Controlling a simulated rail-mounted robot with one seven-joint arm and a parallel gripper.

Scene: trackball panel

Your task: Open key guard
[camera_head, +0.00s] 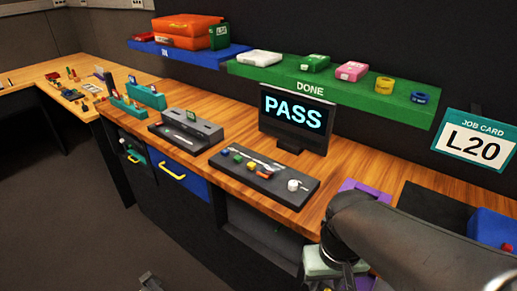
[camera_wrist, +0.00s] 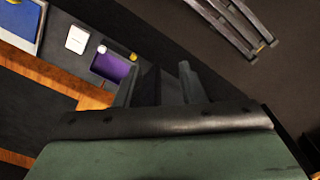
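The dark trackball panel (camera_head: 270,189) lies on the wooden bench in front of the monitor in the head view. It carries small green, yellow and orange keys (camera_head: 250,166), a pale thin bar or clear cover (camera_head: 258,157) along their back edge, and a white ball (camera_head: 293,185) at its right end. The picture is too small to tell the guard's exact state. My gripper (camera_wrist: 158,80) shows two dark fingers standing apart in the wrist view, with nothing clearly held. In the head view my arm is at the lower right, away from the panel; the fingertips are hidden there.
The monitor (camera_head: 293,117) reads PASS. A grey device (camera_head: 186,132) stands left of the panel. A green DONE shelf (camera_head: 400,98) hangs above. A purple tray (camera_wrist: 110,68) and a white card (camera_wrist: 77,39) show in the wrist view.

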